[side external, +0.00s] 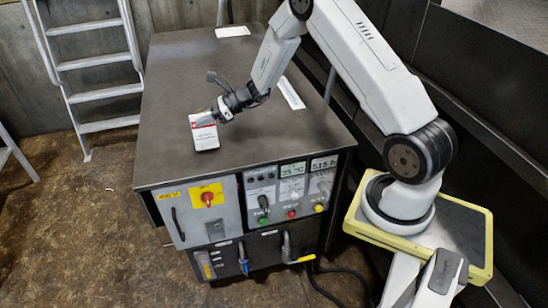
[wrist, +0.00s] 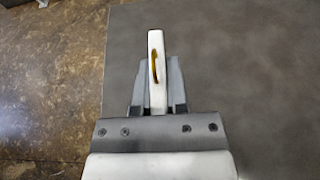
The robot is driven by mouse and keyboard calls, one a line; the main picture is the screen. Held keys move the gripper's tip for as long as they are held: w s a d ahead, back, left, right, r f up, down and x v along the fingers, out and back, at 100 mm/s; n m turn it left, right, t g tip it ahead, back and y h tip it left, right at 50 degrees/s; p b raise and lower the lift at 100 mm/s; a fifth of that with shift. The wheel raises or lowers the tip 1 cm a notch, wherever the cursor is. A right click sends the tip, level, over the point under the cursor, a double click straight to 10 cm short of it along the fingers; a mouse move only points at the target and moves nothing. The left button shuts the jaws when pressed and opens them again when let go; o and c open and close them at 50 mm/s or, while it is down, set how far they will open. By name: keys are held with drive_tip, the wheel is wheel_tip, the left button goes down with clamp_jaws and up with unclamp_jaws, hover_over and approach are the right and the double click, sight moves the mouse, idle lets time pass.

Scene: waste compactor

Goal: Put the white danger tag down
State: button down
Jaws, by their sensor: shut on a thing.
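The white danger tag (side external: 204,134) has a red band at its top and shows over the left part of the cabinet's dark top. In the wrist view the tag (wrist: 157,55) appears edge-on as a narrow white strip with a yellowish-brown loop on it. My gripper (side external: 217,113) is shut on the tag, with one finger on each side in the wrist view (wrist: 157,90). I cannot tell whether the tag touches the cabinet top (side external: 170,90).
The cabinet front carries a red switch on a yellow plate (side external: 208,196), gauges and knobs (side external: 291,190), and valve handles below. Flat white sheets lie at the top's back (side external: 232,31) and right side (side external: 291,93). A ladder (side external: 97,65) stands left. Much of the top is bare.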

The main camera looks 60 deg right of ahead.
drive_tip(key=shift+f, duration=0.45)
drive_tip(key=shift+f, duration=0.1)
drive_tip(key=c, duration=0.7)
unclamp_jaws()
drive_tip(key=shift+o, duration=0.2)
drive_tip(key=shift+s+d+r, duration=0.3)
drive_tip(key=shift+d, duration=0.05)
drive_tip(key=v, duration=1.1)
drive_tip(key=shift+s+f, duration=0.1)
